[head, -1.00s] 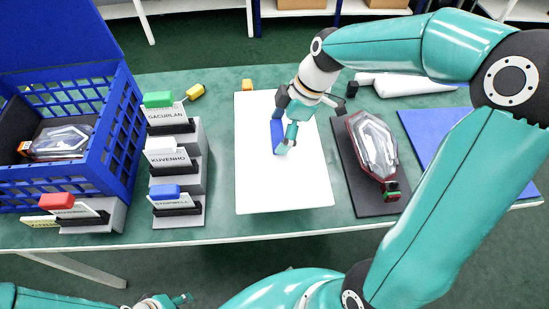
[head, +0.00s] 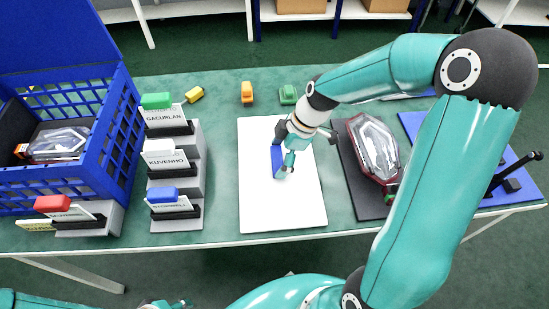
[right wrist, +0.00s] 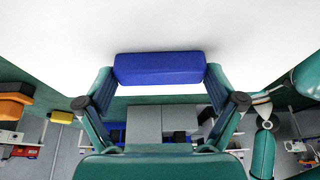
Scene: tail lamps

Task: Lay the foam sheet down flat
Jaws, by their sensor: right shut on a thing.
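A white foam sheet (head: 283,210) lies level over the middle of the table, a blue block (head: 277,160) standing up from it like a handle. My right gripper (head: 285,160) is shut on this block from above. In the right wrist view the block (right wrist: 160,68) sits between the two fingers, with the white sheet (right wrist: 160,25) behind it. I cannot tell whether the sheet touches the table or hangs just above it. My left gripper (head: 165,304) shows only in part at the bottom edge; its jaws are unclear.
Label holders (head: 178,225) and a blue crate (head: 128,135) with a lamp stand left. A red-rimmed lamp (head: 376,150) rests on a dark mat (head: 350,185) close right of the sheet. Behind are orange (head: 247,92), yellow (head: 195,94) and green (head: 288,95) pieces. A blue mat (head: 420,125) lies far right.

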